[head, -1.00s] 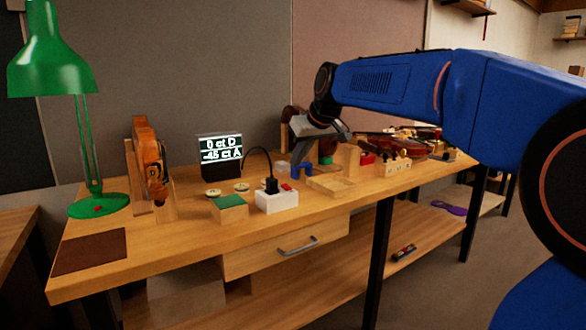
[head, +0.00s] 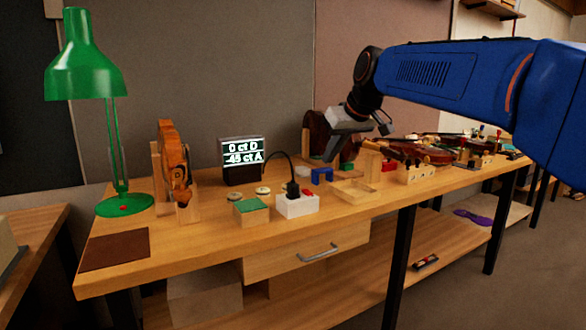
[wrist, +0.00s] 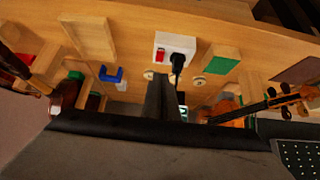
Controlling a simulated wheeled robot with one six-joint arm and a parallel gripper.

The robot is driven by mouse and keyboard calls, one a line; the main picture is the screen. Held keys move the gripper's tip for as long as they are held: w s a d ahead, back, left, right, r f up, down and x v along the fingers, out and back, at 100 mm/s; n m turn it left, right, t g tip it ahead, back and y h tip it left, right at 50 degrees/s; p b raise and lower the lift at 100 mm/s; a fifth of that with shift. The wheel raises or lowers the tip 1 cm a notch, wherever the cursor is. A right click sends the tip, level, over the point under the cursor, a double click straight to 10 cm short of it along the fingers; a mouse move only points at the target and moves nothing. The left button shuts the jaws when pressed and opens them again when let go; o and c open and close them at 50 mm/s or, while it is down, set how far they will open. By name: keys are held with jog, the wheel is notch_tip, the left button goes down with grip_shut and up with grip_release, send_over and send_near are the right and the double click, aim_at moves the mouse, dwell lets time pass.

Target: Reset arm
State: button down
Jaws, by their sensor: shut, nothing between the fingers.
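My gripper (head: 334,154) hangs from my blue arm above the back of the workbench (head: 130,268), clear of the things on it. In the wrist view my gripper's fingers (wrist: 160,84) are together with nothing between them.
A green lamp (head: 88,80) and an upright violin (head: 172,160) stand at the left, beside a tuner display (head: 242,160). A wooden tray (head: 354,192) lies near the middle. Another violin (head: 415,152) lies at the right. The brown mat (head: 115,248) is bare.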

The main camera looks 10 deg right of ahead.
jog(key=s+d+f+m+g+h, duration=0.1)
jog(key=s+d+f, duration=0.1)
jog(key=s+f, duration=1.3)
jog(key=s+d+f+m+g+h, duration=0.1)
jog(key=s+d+f+m, duration=0.1)
jog(key=s+f, duration=1.3)
jog(key=s, duration=0.3)
jog(key=shift+s+d+f+m, duration=0.2)
jog(key=shift+s+f+m, duration=0.1)
jog(key=shift+s, duration=0.1)
